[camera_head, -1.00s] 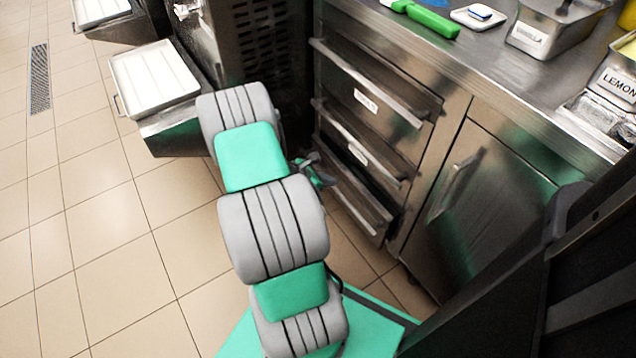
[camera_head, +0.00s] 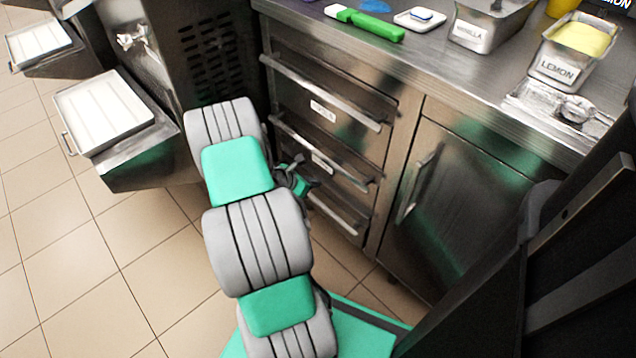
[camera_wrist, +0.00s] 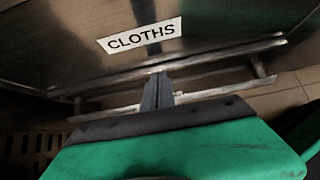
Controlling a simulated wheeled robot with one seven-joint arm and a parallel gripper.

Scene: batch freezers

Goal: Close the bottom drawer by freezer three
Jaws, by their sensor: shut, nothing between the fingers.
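The bottom drawer (camera_head: 345,208) is the lowest of a stack of steel drawers under the counter. Its front looks about level with the drawers above, though my arm hides its left part. My gripper (camera_head: 298,180) is at the left of the drawer stack, low down, partly hidden by my arm. In the wrist view my gripper (camera_wrist: 158,90) is shut and empty, its tips at a bar handle (camera_wrist: 215,63) below a label reading CLOTHS (camera_wrist: 140,36). I cannot tell whether the tips touch the handle or front.
A batch freezer (camera_head: 205,50) with a white tray (camera_head: 105,108) stands left of the drawers. A cupboard door (camera_head: 455,205) is to the right. The counter above holds a green-handled tool (camera_head: 375,25) and a LEMON tub (camera_head: 560,68). Tiled floor (camera_head: 110,240) is open at left.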

